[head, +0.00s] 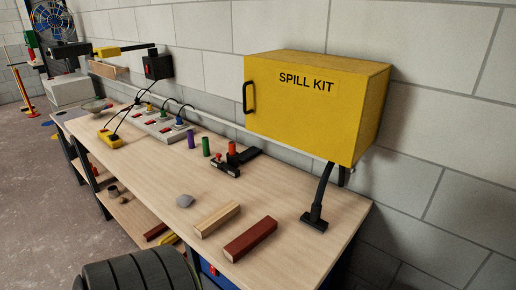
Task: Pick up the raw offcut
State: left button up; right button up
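The raw offcut (217,219) is a short, pale, unpainted wooden batten lying flat near the front edge of the workbench (165,175). A dark red painted batten (250,239) lies beside it to the right, roughly parallel, with a narrow gap between them. The raw offcut is fully visible and nothing rests on it. Neither of my grippers shows in the head view.
A grey lump (185,201) lies just left of the offcut. A black-based gooseneck (314,220) stands to the right, below the yellow spill kit cabinet (310,105). A black clamp (228,167) and upright coloured cylinders (206,147) stand behind. A dark ribbed round thing (140,270) is in front.

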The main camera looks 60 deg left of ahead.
aim_at(202, 228)
jog(key=u, duration=2.1)
